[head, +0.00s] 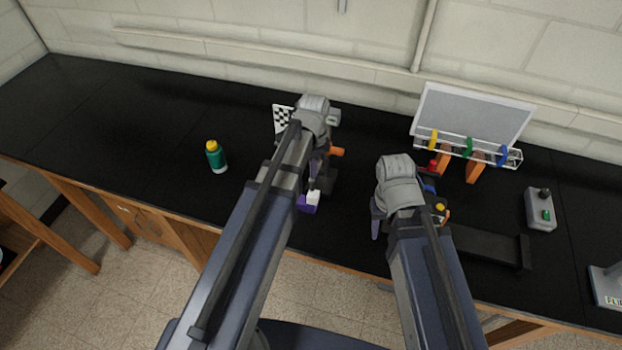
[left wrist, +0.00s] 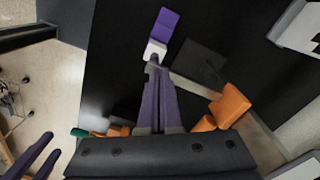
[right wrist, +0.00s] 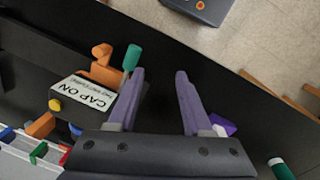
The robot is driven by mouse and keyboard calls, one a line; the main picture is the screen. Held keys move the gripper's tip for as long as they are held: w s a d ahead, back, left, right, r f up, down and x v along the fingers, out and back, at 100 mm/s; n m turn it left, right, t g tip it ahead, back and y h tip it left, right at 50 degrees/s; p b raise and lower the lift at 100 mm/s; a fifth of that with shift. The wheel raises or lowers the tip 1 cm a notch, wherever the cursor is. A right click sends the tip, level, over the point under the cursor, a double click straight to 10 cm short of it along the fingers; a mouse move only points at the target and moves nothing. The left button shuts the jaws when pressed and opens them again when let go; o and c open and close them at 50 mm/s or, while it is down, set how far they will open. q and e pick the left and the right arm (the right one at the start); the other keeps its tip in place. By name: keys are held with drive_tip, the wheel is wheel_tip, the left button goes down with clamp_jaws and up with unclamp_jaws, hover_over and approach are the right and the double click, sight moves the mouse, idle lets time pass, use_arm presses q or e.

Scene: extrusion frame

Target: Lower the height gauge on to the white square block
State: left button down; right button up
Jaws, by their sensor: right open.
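The white square block (head: 313,197) sits at one end of a purple piece (head: 307,207) on the black bench; both also show in the left wrist view, white block (left wrist: 155,50) and purple piece (left wrist: 168,20). The height gauge seems to be the dark base (left wrist: 200,64) with a pale bar (left wrist: 196,86) and orange parts (left wrist: 232,104). My left gripper (left wrist: 154,70) has its fingers together, their tips at the bar's end beside the white block; I cannot tell whether they grip the bar. My right gripper (right wrist: 160,74) is open and empty, to the right of the block in the head view.
A green bottle with yellow cap (head: 216,157) stands at left. A checkered board (head: 283,118) is behind my left gripper. A rack with coloured clips (head: 468,128), a grey control box (head: 540,209) and a "CAP ON" card (right wrist: 90,97) lie to the right. The far-left bench is clear.

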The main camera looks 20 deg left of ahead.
use_arm(q)
drive_tip(key=shift+f+b, duration=0.95)
drive_tip(key=shift+f, duration=0.1)
drive_tip(key=shift+r, duration=0.15)
wheel_tip(320, 180, up, 8)
drive_tip(key=p, duration=0.8)
idle(0.5)
